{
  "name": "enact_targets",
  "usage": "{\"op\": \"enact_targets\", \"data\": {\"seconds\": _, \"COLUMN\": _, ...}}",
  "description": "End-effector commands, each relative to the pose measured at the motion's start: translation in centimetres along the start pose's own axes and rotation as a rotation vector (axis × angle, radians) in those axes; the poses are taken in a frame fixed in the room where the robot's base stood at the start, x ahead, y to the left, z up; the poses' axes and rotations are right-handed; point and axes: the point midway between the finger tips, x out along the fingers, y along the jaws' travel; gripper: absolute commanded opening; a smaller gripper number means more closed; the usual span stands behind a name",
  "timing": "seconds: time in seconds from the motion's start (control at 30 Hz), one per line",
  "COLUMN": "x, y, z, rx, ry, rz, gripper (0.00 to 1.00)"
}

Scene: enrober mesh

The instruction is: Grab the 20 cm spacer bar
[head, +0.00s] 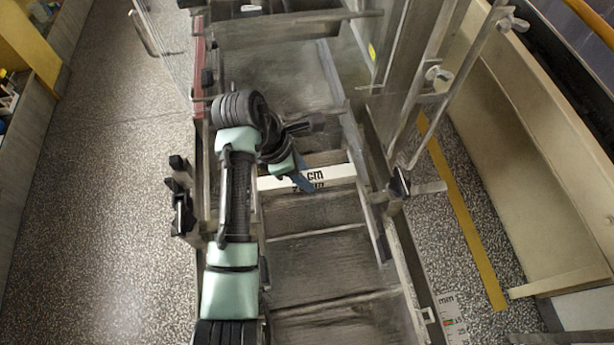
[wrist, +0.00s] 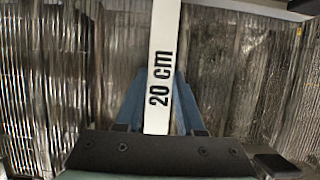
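The spacer bar is white with black "20 cm" lettering. In the head view the bar (head: 335,173) lies crosswise over the grey machine bed, and part of its lettering is hidden by my gripper. In the wrist view the bar (wrist: 163,35) runs from the top edge down to my gripper's dark body. My gripper (wrist: 162,80) has blue fingers, one on each side of the bar, close to its edges. I cannot tell if they touch it. In the head view my gripper (head: 303,182) is at the bar's middle.
Metal side rails (head: 400,290) flank the bed. A clear panel and frame with wing knobs (head: 437,76) stand at the right. Black clamps (head: 181,200) stick out at the left. The speckled floor (head: 110,190) at the left is clear.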

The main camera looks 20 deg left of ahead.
Motion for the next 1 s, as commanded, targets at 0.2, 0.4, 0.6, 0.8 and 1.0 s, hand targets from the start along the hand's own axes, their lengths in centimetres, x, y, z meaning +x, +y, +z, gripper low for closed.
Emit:
{"op": "enact_targets", "data": {"seconds": 0.2, "x": 0.0, "y": 0.0, "z": 0.0, "rx": 0.0, "ry": 0.0, "rz": 0.0, "gripper": 0.0}}
{"op": "enact_targets", "data": {"seconds": 0.4, "x": -0.1, "y": 0.0, "z": 0.0, "rx": 0.001, "ry": -0.001, "rz": 0.001, "gripper": 0.0}}
{"op": "enact_targets", "data": {"seconds": 0.6, "x": -0.5, "y": 0.1, "z": 0.2, "rx": 0.002, "ry": -0.001, "rz": 0.002, "gripper": 0.0}}
{"op": "enact_targets", "data": {"seconds": 0.8, "x": -3.6, "y": 0.2, "z": 1.6, "rx": 0.005, "ry": -0.002, "rz": 0.005, "gripper": 0.0}}
{"op": "enact_targets", "data": {"seconds": 1.0, "x": -7.7, "y": 0.1, "z": 3.2, "rx": 0.003, "ry": -0.001, "rz": 0.004, "gripper": 0.0}}
